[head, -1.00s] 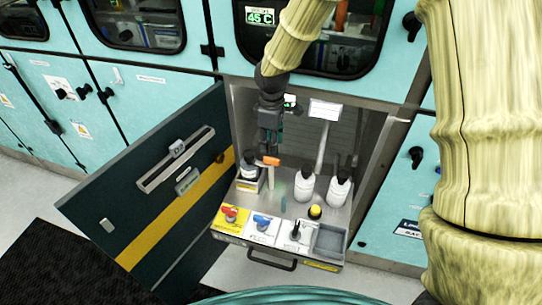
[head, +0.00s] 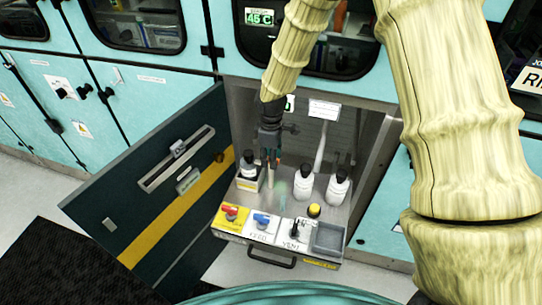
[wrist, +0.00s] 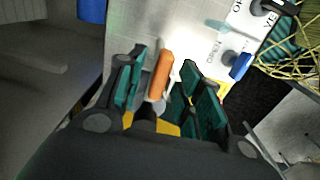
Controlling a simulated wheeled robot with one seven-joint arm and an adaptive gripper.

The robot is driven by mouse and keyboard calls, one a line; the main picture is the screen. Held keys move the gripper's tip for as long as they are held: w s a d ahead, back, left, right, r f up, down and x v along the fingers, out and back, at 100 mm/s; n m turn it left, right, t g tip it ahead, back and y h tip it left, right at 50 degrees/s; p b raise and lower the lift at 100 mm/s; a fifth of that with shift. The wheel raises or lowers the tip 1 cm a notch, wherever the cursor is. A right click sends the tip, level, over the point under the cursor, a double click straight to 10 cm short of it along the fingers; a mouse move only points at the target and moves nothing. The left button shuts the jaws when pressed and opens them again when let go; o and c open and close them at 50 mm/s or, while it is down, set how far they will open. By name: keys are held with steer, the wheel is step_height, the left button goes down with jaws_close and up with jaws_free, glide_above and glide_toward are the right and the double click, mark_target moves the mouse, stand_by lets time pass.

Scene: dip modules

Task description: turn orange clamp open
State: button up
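The orange clamp (wrist: 160,75) shows in the wrist view as an orange handle between the two fingers of my gripper (wrist: 162,82). The fingers are apart. The handle is nearer the left finger, and a clear gap shows between it and the right finger. I cannot tell whether the left finger touches it. In the head view my gripper (head: 271,158) points down over the tray at the cabinet opening and hides most of the clamp.
A white bottle (head: 249,170) stands just left of my gripper, and two more (head: 305,182) (head: 338,188) stand to the right. Red (head: 230,211) and blue (head: 262,219) valve handles, a black switch (head: 295,230) and a yellow knob (head: 314,210) sit in front. The dark door (head: 150,190) hangs open left.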

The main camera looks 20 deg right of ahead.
jaws_close()
steer(key=shift+m, duration=0.3)
steer(key=m, duration=0.3)
steer(key=shift+m+p, duration=0.3)
steer(key=shift+p, duration=0.05)
steer(key=m, duration=0.4)
steer(key=shift+m+p, duration=0.3)
steer(key=shift+p, duration=0.05)
steer(key=m, duration=0.4)
steer(key=shift+r+m+p, duration=0.1)
steer(key=shift+m+p, duration=0.6)
steer(key=shift+m, duration=1.8)
